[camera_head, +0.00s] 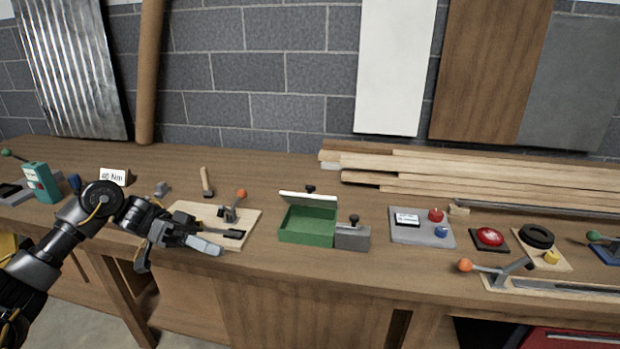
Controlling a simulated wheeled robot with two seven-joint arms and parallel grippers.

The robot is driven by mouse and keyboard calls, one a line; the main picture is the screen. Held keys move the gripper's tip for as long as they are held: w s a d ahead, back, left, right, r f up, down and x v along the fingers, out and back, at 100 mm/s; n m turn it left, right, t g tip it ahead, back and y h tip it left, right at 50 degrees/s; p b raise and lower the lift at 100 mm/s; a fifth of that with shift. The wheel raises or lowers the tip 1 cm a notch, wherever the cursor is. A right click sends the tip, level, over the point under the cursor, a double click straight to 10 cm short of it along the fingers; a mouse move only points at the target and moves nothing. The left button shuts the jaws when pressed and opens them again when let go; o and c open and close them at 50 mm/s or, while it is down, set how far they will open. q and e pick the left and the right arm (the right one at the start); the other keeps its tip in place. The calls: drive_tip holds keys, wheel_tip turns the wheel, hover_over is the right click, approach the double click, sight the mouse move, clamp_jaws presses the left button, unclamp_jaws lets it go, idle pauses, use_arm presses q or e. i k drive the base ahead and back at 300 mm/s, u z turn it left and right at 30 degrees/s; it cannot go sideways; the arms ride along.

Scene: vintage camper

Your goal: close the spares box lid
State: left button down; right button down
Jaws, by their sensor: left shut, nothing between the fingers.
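The spares box (307,238) is a green open box near the middle of the workbench, towards its front edge. Its lid (308,200) is pale with a dark knob on it, and it stands raised at the back of the box, so the green inside shows. My left gripper (212,250) is to the left of the box, at the bench's front edge, beside a pale wooden board. It is shut and empty, apart from the box. My right gripper is not in view.
A grey block with a dark knob (352,237) adjoins the box's right side. The wooden board (188,212) carries an orange-knobbed lever (240,195). A grey control panel (422,230) stands farther right. Stacked planks (450,165) lie behind. Bench space between board and box is clear.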

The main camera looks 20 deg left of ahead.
sight(309, 199)
drive_tip(key=u, duration=0.05)
drive_tip(key=i, duration=1.45)
